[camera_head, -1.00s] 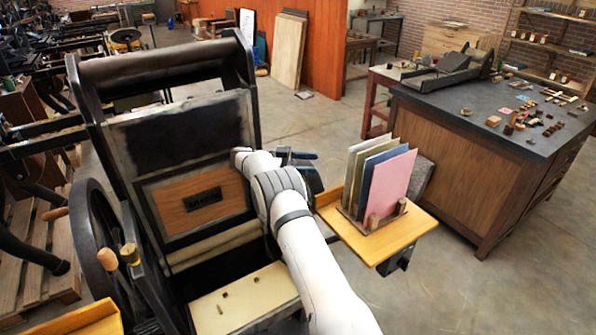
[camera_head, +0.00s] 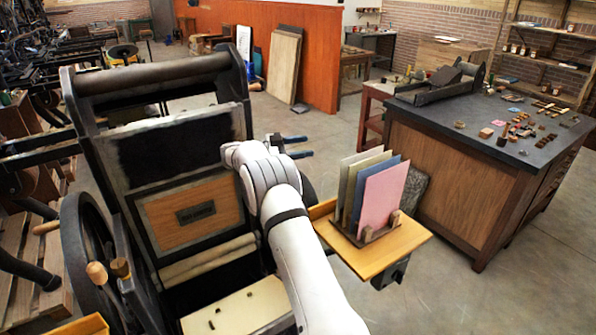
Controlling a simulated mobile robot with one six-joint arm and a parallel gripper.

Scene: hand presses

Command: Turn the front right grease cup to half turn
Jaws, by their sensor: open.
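The hand press (camera_head: 165,225) stands at the left, with its dark frame, wooden panel and side wheel. My gripper (camera_head: 300,146) is beyond the press's right side, pointing right, its two blue-grey fingers apart with nothing visible between them. My white arm covers much of the press's front right part, and I cannot make out the front right grease cup. A small brass-coloured cap (camera_head: 121,268) shows at the press's front left. It may be a grease cup, but I cannot tell.
A wooden side shelf (camera_head: 405,247) holding upright coloured sheets (camera_head: 380,195) sticks out right of my arm. A dark-topped workbench (camera_head: 450,175) with small parts stands farther right.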

